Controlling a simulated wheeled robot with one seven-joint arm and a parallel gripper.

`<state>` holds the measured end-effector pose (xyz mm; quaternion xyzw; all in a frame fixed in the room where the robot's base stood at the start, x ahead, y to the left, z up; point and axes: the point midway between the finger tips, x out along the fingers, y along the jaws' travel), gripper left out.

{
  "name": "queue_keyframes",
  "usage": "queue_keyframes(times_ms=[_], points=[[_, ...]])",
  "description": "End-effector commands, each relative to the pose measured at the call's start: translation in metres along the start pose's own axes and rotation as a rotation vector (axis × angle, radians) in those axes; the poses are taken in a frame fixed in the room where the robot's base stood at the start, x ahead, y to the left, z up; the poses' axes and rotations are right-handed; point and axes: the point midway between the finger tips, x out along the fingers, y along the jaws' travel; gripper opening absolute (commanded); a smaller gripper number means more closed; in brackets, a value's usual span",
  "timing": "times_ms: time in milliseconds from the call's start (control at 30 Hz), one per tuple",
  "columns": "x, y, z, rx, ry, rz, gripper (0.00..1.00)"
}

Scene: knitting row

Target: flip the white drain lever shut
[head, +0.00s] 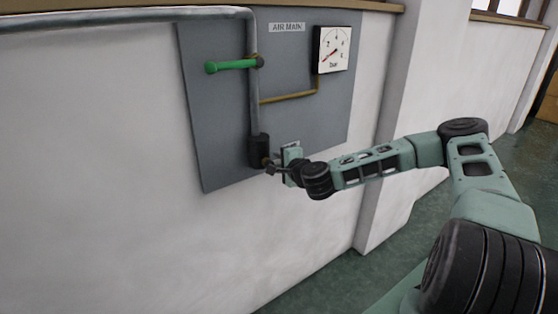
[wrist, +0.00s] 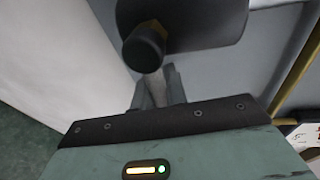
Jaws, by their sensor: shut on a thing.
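The drain lever (wrist: 154,86) shows in the wrist view as a short pale strip running from a black round valve end (wrist: 145,46) down between my fingers. My gripper (head: 273,166) is at the foot of the vertical pipe, beside the black drain pot (head: 258,151). In the wrist view my gripper (wrist: 158,92) is shut on the lever, with one finger on each side. Most of the lever is hidden by the fingers, and in the head view I cannot make it out. I cannot tell its exact angle.
A grey panel (head: 222,120) on the white wall carries the pipe (head: 253,100), a green handle (head: 232,65) standing out sideways, a dial gauge (head: 333,50) and a thin brass pipe (head: 287,97). A wall pillar (head: 385,150) stands right of the panel. Green floor (head: 400,240) is clear below.

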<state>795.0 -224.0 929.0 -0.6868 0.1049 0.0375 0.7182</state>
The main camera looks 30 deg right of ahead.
Motion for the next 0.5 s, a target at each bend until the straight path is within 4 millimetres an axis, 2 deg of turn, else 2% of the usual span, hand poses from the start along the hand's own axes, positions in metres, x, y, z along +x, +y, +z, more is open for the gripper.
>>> queue_keyframes(times_ms=[133,433,467,500], points=[[-0.0006,-0.0037,-0.001,-0.068,0.015,-0.01,0.0],[-0.0005,-0.0038,-0.0019,-0.077,0.019,-0.012,0.0],[-0.0005,-0.0038,-0.0019,-0.077,0.019,-0.012,0.17],[-0.0005,-0.0038,-0.002,-0.076,0.019,-0.012,0.28]])
